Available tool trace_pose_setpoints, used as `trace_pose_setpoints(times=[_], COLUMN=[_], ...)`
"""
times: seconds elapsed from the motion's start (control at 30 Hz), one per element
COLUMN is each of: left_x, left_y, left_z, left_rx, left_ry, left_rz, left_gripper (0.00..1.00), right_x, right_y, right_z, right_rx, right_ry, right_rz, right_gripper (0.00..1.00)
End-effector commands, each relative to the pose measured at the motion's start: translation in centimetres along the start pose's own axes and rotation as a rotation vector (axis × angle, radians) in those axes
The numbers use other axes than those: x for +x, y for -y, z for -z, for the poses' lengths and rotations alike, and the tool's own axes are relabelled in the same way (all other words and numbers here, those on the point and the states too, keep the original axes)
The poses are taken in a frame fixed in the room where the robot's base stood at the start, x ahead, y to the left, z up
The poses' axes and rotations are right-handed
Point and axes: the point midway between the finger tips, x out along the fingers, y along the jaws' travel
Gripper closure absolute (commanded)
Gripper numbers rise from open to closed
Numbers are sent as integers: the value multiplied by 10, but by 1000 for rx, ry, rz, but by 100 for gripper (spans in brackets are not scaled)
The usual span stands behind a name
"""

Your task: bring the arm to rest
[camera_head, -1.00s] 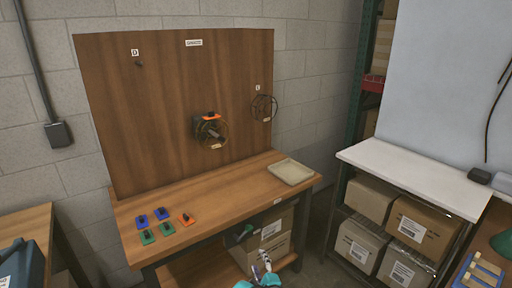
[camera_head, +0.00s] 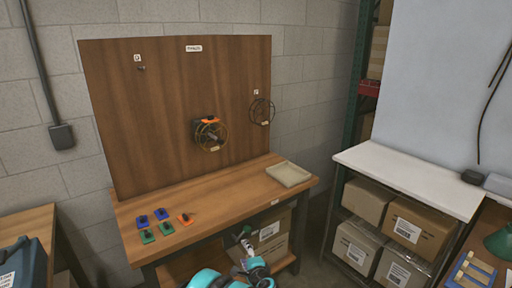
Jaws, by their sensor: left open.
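My left gripper (camera_head: 244,234) is small in the lower middle of the view, in front of the workbench's front edge and the cardboard box below it. It is open, and I see nothing held in it. Teal and white links of my arm show beneath it at the bottom edge. A round wire frame (camera_head: 222,146) with an orange clip (camera_head: 208,120) on top hangs on the upright wooden board (camera_head: 165,120), well above and apart from the gripper. A second wire frame (camera_head: 262,111) hangs further right. My right gripper is not in view.
Two blue clips (camera_head: 161,213), two green clips (camera_head: 148,236) and an orange clip (camera_head: 185,218) lie on the left of the wooden bench (camera_head: 225,195). A beige tray (camera_head: 289,174) lies at its right end. A white-topped shelf (camera_head: 410,180) with cardboard boxes stands right.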

Motion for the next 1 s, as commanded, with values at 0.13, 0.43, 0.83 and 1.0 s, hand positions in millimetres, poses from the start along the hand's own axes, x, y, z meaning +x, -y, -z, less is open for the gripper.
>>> trace_pose_setpoints(times=[0.13, 0.43, 0.83, 1.0], left_x=[-18, -93, -235, -289], left_y=[34, 76, 51, 22], left_z=[-42, -141, -237, -254], left_rx=[-144, -528, -1053, -1260], left_ry=[18, 69, 149, 178], left_rz=[-86, -296, -544, -633], left_gripper=[41, 41, 41, 41], right_x=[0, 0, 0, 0], right_y=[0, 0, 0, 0], right_z=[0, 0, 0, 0], right_rx=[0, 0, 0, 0], right_ry=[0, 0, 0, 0], right_rz=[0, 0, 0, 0], right_gripper=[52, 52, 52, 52])
